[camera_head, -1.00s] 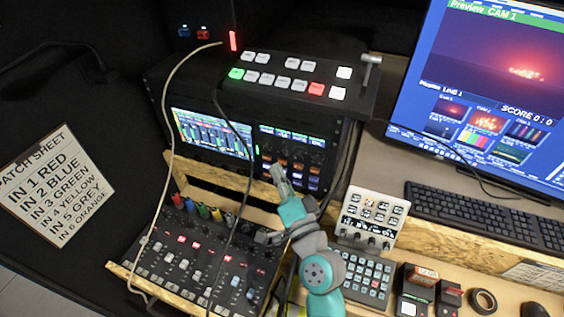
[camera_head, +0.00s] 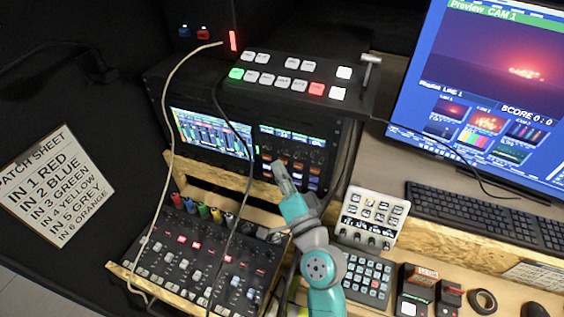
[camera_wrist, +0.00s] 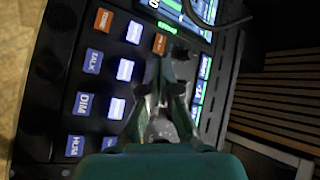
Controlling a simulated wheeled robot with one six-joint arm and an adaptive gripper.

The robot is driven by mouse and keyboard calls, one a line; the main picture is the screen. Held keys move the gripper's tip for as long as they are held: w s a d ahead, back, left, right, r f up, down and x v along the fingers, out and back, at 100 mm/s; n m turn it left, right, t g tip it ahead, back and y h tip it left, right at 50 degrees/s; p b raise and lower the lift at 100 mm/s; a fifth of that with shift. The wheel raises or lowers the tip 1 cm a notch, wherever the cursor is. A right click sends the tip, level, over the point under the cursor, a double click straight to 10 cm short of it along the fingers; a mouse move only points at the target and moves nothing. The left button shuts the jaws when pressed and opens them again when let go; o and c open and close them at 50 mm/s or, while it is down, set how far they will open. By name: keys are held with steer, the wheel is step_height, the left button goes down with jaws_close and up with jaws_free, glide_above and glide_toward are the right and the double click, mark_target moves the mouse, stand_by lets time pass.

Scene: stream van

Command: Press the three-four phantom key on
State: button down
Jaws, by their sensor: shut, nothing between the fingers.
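The key panel (camera_head: 300,176) is on the right side of the black rack unit's face, below a small screen, in the head view. It has rows of orange and blue-white keys. In the wrist view the panel fills the left and middle. A column of blue keys carries labels such as TALK and DIM (camera_wrist: 87,103); several pale lit keys (camera_wrist: 125,69) stand beside it. An orange key (camera_wrist: 159,43) shows just past the fingertips. I cannot read which key is the three-four phantom. My gripper (camera_head: 279,165) is shut and empty, its tips in front of the panel (camera_wrist: 167,62); contact cannot be told.
A beige cable (camera_head: 166,110) and a black cable (camera_head: 250,165) hang across the rack front. A wooden shelf edge (camera_head: 225,178) and fader mixer (camera_head: 205,255) lie below. A small white key unit (camera_head: 372,218) stands right of my arm. The switcher (camera_head: 290,75) sits on top.

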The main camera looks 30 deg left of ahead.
steer(key=shift+s+d, duration=0.2)
steer(key=shift+s, duration=0.45)
steer(key=shift+s, duration=0.1)
steer(key=s, duration=0.2)
steer(key=s+d, duration=0.1)
steer(key=s, duration=0.2)
steer(key=shift+s+d, duration=0.2)
steer(key=shift+s, duration=0.15)
stand_by(0.6)
